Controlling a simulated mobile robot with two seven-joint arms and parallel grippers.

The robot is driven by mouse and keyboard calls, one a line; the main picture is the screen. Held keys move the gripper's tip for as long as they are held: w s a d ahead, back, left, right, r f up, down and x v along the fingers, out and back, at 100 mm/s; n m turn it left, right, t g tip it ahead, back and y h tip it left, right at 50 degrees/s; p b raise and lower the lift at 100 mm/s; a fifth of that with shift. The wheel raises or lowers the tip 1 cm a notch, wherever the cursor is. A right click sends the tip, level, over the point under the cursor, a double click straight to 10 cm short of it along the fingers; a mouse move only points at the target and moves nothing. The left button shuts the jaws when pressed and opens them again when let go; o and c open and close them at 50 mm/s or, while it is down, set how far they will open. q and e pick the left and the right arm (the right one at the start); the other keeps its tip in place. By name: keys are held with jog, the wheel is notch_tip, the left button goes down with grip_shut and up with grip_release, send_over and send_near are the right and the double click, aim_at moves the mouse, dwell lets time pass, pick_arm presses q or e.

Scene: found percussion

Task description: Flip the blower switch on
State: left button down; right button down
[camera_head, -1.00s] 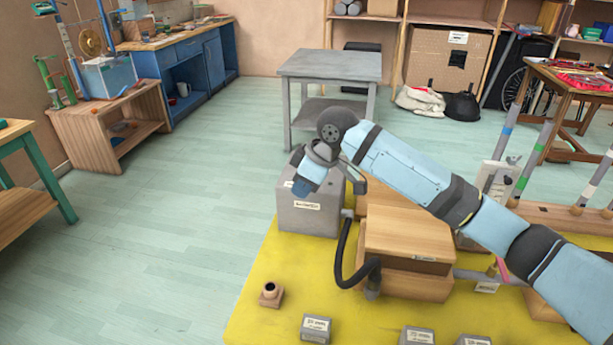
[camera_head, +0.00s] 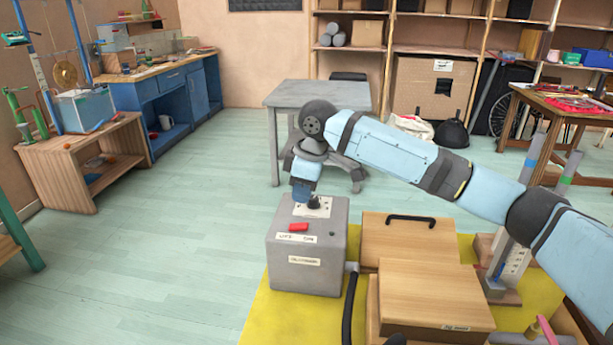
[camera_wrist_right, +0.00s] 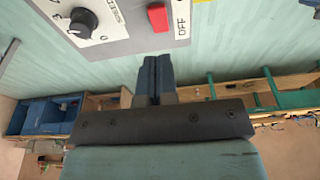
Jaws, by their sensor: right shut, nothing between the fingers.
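The blower is a grey box (camera_head: 305,275) at the mat's far left corner. On its top are a red switch (camera_head: 298,227), a black knob (camera_head: 314,203) and white labels. In the right wrist view the red switch (camera_wrist_right: 158,17) sits beside a label reading OFF (camera_wrist_right: 181,18), and the black knob (camera_wrist_right: 83,22) is to its left. I cannot tell which way the switch is set. My right gripper (camera_head: 301,199) is shut and empty, over the back of the box near the knob. Its fingertips (camera_wrist_right: 155,62) point toward the switch and appear apart from it. My left gripper is out of view.
A black hose (camera_head: 349,310) runs by the box's right side. Wooden boxes (camera_head: 430,295), one with a black handle, stand to the right on the yellow mat (camera_head: 262,318). A grey table (camera_head: 318,95) is behind. The floor on the left is clear.

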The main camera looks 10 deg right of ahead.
aim_at(302, 225)
notch_tip(302, 225, down, 5)
jog(key=shift+d+r+b, duration=0.15)
jog(key=shift+r+b, duration=0.05)
jog(key=shift+b, duration=0.15)
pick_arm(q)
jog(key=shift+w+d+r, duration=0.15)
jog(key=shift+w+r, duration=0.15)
pick_arm(e)
jog(key=shift+d+f, duration=0.1)
jog(key=shift+f, duration=0.5)
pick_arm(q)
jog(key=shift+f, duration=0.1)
